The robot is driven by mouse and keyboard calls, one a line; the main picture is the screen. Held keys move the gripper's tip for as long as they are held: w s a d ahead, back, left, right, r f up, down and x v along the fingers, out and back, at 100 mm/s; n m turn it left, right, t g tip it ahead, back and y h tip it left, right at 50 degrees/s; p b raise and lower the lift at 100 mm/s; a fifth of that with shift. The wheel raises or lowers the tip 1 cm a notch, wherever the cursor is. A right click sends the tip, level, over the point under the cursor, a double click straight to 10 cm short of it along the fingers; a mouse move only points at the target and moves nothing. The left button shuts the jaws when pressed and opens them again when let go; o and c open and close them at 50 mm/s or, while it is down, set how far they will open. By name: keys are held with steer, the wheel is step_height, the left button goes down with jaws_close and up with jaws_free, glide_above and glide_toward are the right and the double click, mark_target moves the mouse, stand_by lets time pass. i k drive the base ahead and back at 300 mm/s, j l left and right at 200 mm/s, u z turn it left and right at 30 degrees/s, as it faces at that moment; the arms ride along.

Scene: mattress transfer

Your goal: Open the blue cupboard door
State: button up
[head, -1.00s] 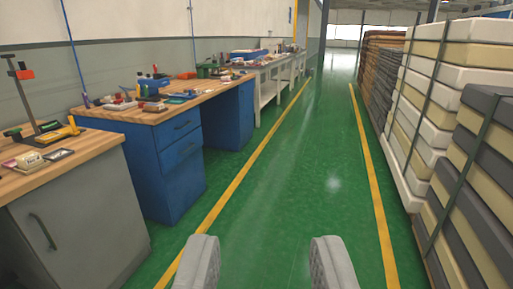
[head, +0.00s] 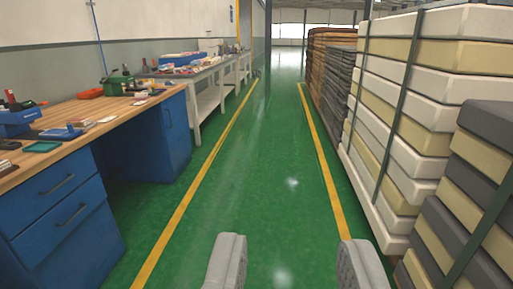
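A blue workbench with a wooden top (head: 125,108) stands at the left. Its near blue drawer unit (head: 62,215) has dark handles and looks shut. At its far end is a blue cupboard (head: 174,130) with a small dark handle on its front; its door looks shut. My gripper (head: 293,265) is at the bottom of the view, its two grey fingers wide apart with only green floor between them. It is well to the right of the cupboard and touches nothing.
Stacked mattresses (head: 405,125) line the right side, close to my right finger. The green floor (head: 250,170) between the yellow lines is clear ahead. A pale bench (head: 208,95) stands further along the left wall. Tools and bins lie on the wooden top.

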mark_target(173, 109)
steer(key=i+u, duration=0.2)
steer(key=i, duration=0.65)
steer(key=i+l+u, duration=0.25)
steer(key=i, duration=0.6)
steer(key=i+u, duration=0.3)
steer(key=i, duration=1.55)
steer(key=i+j+z, duration=0.1)
steer(key=i, duration=0.7)
